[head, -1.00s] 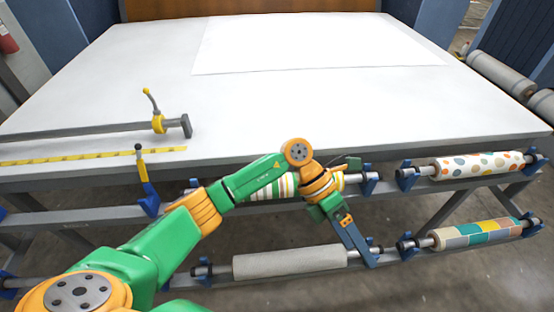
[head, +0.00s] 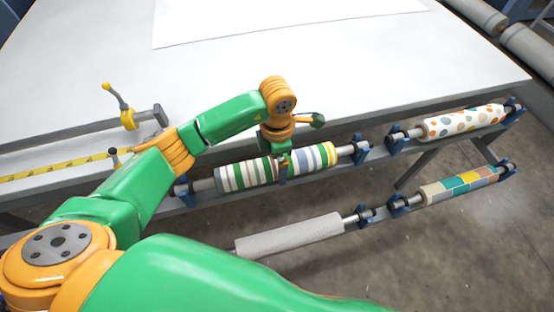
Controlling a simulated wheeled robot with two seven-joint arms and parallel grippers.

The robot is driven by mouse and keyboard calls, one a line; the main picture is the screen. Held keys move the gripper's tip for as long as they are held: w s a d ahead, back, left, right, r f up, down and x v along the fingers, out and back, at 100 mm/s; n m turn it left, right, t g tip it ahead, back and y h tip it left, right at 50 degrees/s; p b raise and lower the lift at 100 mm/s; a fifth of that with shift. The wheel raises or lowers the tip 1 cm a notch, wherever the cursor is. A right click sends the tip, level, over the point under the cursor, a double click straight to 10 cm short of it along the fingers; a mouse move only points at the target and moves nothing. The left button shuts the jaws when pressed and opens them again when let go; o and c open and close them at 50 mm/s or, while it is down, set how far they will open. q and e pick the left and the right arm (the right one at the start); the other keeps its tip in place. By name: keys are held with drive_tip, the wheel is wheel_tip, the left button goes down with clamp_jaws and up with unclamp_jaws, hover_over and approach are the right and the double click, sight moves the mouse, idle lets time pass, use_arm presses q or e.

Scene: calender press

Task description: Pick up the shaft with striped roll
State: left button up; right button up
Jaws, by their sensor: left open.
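The shaft with the striped roll (head: 245,174) lies level along the front of the table, on the upper row. Its roll has white, green, yellow and blue stripes, and its bare ends rest in blue brackets. My left gripper (head: 283,170) is open and points down at the middle of the striped roll. One finger shows in front of the roll and covers a narrow strip of it. I cannot tell whether it touches the roll. The far finger is hidden. My right gripper is not in view.
A grey roll (head: 290,235) and a colour-block roll (head: 460,186) lie on the lower row; a dotted roll (head: 462,123) is at upper right. The white table (head: 110,60) carries a clamp bar (head: 130,118) and yellow tape measure (head: 60,170). Part of my arm covers the lower left.

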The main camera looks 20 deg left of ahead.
use_arm(q)
drive_tip(key=shift+s+a+f, duration=0.1)
drive_tip(key=shift+f, duration=0.35)
drive_tip(key=shift+w, duration=0.25)
drive_tip(key=c, duration=0.7)
clamp_jaws()
